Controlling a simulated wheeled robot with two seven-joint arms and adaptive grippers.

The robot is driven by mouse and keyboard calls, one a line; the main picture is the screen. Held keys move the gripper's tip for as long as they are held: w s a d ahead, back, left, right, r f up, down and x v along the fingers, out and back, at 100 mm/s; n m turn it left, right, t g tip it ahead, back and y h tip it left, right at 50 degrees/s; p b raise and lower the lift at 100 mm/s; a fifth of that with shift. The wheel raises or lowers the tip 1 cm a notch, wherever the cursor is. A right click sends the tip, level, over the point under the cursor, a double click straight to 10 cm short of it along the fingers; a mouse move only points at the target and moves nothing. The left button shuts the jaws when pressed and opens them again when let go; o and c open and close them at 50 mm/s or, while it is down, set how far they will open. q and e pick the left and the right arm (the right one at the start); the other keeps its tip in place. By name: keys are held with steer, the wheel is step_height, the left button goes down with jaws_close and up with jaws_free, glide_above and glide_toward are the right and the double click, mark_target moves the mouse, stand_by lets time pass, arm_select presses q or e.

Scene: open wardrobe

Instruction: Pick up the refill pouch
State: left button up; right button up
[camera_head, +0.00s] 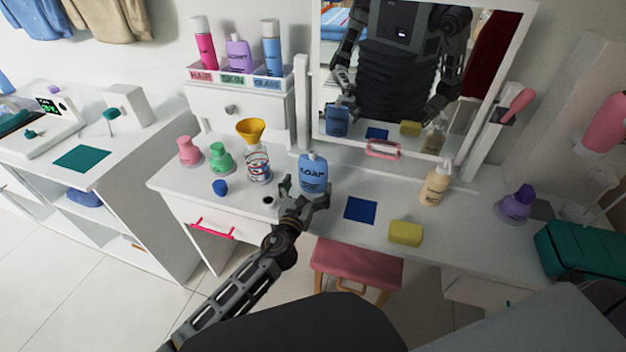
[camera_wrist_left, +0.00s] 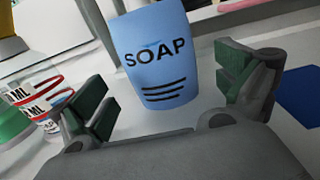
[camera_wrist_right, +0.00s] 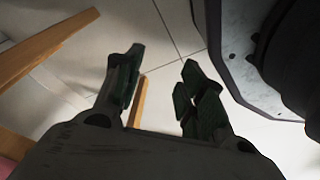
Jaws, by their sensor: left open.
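The refill pouch (camera_head: 312,172) is blue with "SOAP" lettering and stands upright on the white vanity top. My left gripper (camera_head: 304,196) is open right in front of it. In the left wrist view the pouch (camera_wrist_left: 158,58) sits ahead between the two spread fingers (camera_wrist_left: 165,100), with a gap on each side. Its top is cut off in that view. My right gripper (camera_wrist_right: 155,85) shows only in its own wrist view, open and empty above the floor.
A clear bottle (camera_head: 257,163) with a yellow funnel (camera_head: 251,130) stands left of the pouch. The mirror (camera_head: 400,75) stands behind. A pink stool (camera_head: 357,264) is below.

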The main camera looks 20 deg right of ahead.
mark_target(311, 179)
arm_select(q)
steer(key=shift+w+d, duration=0.2)
steer(key=shift+w, duration=0.1)
steer(key=shift+w+d, duration=0.4)
steer(key=shift+w, duration=0.2)
steer(key=shift+b+x, duration=0.45)
steer(key=shift+x, duration=0.4)
steer(key=shift+w+d, duration=0.3)
steer(key=shift+w, duration=0.3)
steer(key=c, duration=1)
steer(key=shift+d+r, duration=0.1)
steer(key=shift+c, duration=0.8)
arm_select(e)
steer(key=w+r, duration=0.1)
steer(key=w+a+r, duration=0.1)
steer(key=r, duration=0.1)
steer(key=shift+w, duration=0.2)
arm_select(q)
steer(key=shift+r, duration=0.15)
arm_select(e)
steer(key=shift+s+f, duration=0.1)
